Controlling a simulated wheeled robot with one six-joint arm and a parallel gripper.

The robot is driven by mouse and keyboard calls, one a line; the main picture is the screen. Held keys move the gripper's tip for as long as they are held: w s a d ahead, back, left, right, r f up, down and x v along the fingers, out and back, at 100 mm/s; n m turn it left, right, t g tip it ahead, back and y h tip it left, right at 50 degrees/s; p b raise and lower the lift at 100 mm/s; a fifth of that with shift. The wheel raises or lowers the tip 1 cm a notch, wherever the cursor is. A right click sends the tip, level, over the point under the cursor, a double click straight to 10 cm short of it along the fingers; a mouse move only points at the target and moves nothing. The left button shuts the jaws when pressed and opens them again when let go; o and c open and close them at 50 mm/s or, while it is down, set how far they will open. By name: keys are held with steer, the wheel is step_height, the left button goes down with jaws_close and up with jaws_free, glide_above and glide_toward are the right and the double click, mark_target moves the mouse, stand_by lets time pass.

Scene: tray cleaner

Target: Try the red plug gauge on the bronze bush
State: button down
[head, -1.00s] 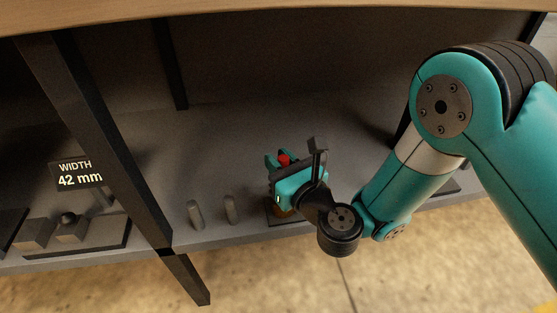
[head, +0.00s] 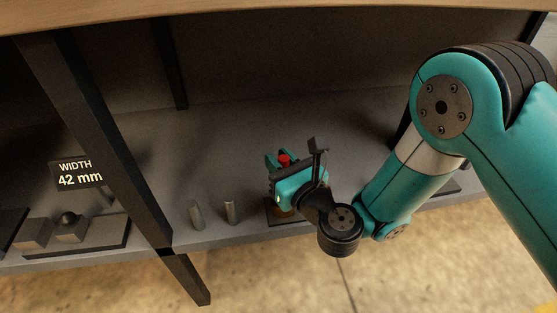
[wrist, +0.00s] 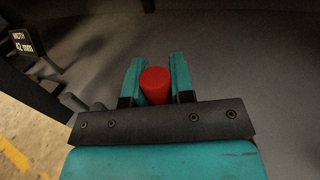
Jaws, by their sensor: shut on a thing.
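The red plug gauge (wrist: 156,84) stands between the fingers of my gripper (wrist: 154,80) in the wrist view; only its red top shows. In the head view the red gauge (head: 285,160) shows at my gripper (head: 283,158), which is shut on it low over the shelf. The bronze bush (head: 283,212) shows as a brownish sliver under my gripper, on a dark plate (head: 272,219). My gripper hides most of the bush. I cannot tell whether the gauge's lower end is in the bush or above it.
Two grey upright pins (head: 231,211) stand left of the plate. A dark post (head: 100,140) divides the shelf, with a "WIDTH 42 mm" sign (head: 78,175) and grey blocks (head: 72,229) on its left. The shelf behind my gripper is clear.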

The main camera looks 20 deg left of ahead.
steer(key=shift+f+b, duration=0.3)
steer(key=shift+r, duration=0.15)
steer(key=shift+r+p, duration=0.2)
steer(key=shift+p, duration=0.2)
steer(key=shift+w, duration=0.1)
stand_by(0.3)
steer(key=shift+f, duration=0.4)
stand_by(0.9)
steer(key=shift+r, duration=0.2)
steer(key=shift+r, duration=0.25)
